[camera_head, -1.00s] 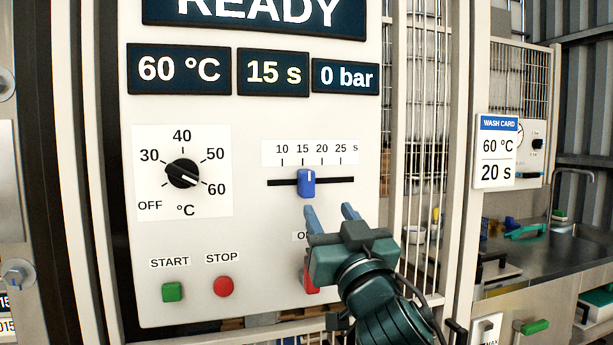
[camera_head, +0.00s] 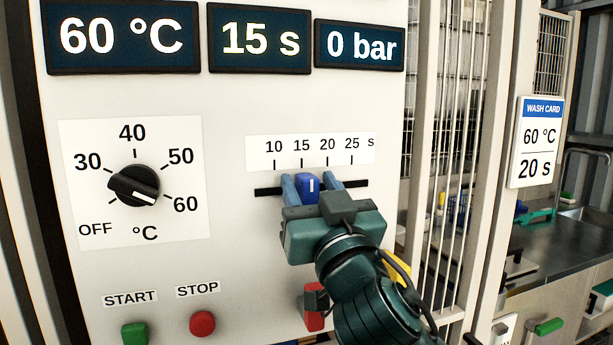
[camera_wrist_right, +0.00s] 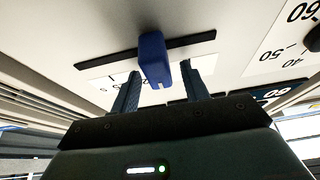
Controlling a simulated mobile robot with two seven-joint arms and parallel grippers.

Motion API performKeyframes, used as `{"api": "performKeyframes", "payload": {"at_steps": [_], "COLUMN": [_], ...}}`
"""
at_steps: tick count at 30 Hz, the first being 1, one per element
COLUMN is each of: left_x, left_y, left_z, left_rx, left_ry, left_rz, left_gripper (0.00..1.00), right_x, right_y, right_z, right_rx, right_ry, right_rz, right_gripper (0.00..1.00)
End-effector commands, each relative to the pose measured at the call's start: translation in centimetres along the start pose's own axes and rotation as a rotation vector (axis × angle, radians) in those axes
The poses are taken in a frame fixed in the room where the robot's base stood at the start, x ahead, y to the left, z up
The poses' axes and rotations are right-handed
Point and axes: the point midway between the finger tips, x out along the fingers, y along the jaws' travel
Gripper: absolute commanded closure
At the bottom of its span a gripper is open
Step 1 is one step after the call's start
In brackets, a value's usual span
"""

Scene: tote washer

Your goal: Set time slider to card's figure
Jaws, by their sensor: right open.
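The blue time slider knob (camera_head: 308,188) sits on its black slot (camera_head: 268,192) under the 10–25 s scale (camera_head: 312,150), close to the 15 mark. The time display (camera_head: 260,39) reads 15 s. The wash card (camera_head: 536,142) at the right reads 60 °C and 20 s. My right gripper (camera_head: 312,182) is open, with one finger on each side of the knob. In the right wrist view the knob (camera_wrist_right: 154,60) stands between the fingers, with gaps visible on both sides. My left gripper is not in view.
The temperature dial (camera_head: 134,185) is left of the slider. The green START button (camera_head: 134,334) and red STOP button (camera_head: 203,323) are below it. A red switch (camera_head: 314,318) is partly hidden beneath my right gripper. Wire mesh and bars stand right of the panel.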

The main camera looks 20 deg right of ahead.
Motion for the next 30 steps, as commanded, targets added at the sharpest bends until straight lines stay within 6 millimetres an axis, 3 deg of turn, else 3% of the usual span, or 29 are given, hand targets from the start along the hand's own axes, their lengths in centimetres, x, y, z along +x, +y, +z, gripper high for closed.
{"api": "performKeyframes", "payload": {"at_steps": [9,26,30], "left_x": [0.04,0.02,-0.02], "left_y": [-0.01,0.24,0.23], "left_z": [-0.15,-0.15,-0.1], "left_rx": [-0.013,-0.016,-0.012], "left_ry": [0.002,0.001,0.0], "left_rz": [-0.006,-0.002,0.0], "left_gripper": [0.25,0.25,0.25], "right_x": [-0.07,-0.05,-0.05], "right_y": [-0.04,-0.03,-0.03], "right_z": [-0.09,-0.07,-0.07], "right_rx": [0.0,0.0,0.0], "right_ry": [0.0,0.0,0.0], "right_rz": [0.0,0.0,0.0], "right_gripper": [0.55,1.0,1.0]}}
